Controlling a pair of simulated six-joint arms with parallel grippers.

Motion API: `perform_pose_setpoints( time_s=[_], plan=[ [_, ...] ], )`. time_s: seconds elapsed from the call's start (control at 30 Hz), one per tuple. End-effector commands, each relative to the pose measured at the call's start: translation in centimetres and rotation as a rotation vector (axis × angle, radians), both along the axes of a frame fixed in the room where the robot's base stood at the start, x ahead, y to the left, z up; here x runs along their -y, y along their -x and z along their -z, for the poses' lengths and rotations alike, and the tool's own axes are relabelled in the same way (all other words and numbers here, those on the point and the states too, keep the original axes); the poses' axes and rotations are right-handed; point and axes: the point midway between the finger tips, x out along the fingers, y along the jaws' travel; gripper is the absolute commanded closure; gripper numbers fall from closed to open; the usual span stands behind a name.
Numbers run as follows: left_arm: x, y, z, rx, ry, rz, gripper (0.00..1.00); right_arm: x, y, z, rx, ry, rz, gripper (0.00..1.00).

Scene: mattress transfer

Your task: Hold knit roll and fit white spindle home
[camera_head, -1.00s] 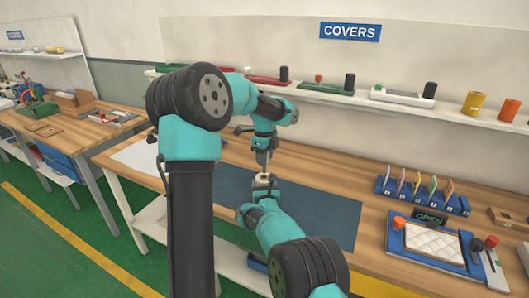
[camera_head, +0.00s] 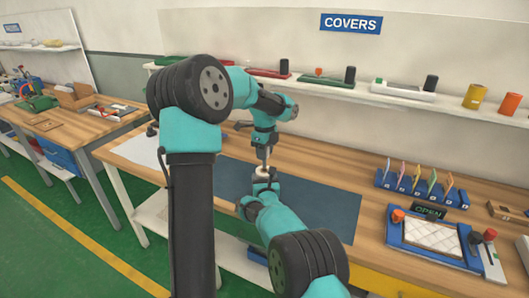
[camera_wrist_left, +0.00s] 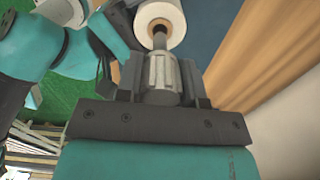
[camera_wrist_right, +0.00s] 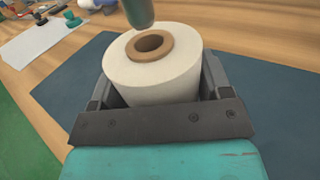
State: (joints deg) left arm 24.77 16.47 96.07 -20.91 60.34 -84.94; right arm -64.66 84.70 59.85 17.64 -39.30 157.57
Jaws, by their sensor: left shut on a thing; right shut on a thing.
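My left gripper (camera_wrist_left: 163,85) is shut on the spindle (camera_wrist_left: 165,72), which has a light grey body and a darker narrow shaft. My right gripper (camera_wrist_right: 155,95) is shut around the white knit roll (camera_wrist_right: 125,70), which has a brown core with an open hole. It holds the roll upright over the dark mat. The roll also shows in the head view (camera_head: 261,171), directly below my left gripper (camera_head: 265,150). In the right wrist view the spindle's rounded tip (camera_wrist_right: 139,14) is just above the core, apart from the hole. In the left wrist view it overlaps the roll (camera_wrist_left: 160,12).
A dark mat (camera_head: 315,208) lies on the wooden table under the grippers. A white sheet (camera_head: 138,152) lies to its left. A blue tray with a quilted white pad (camera_head: 432,238) and a colored card rack (camera_head: 420,190) stand at right. A shelf (camera_head: 300,83) runs behind.

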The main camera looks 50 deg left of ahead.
Motion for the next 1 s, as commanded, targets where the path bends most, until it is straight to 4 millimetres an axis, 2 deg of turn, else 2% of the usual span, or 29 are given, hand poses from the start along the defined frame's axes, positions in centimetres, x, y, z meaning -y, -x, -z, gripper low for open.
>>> perform_pose_setpoints(
  time_s=[0.57, 1.0],
  plan=[
    [-0.01, 0.0, -0.01, 0.0, 0.0, 0.0, 0.93, 0.0, 0.01, 0.05, -0.001, 0.001, 0.0, 0.5],
    [-0.02, 0.01, 0.74, 0.0, 0.0, 0.0, 0.93, 0.0, 0.01, 0.05, -0.001, 0.001, 0.0, 0.5]
  ],
)
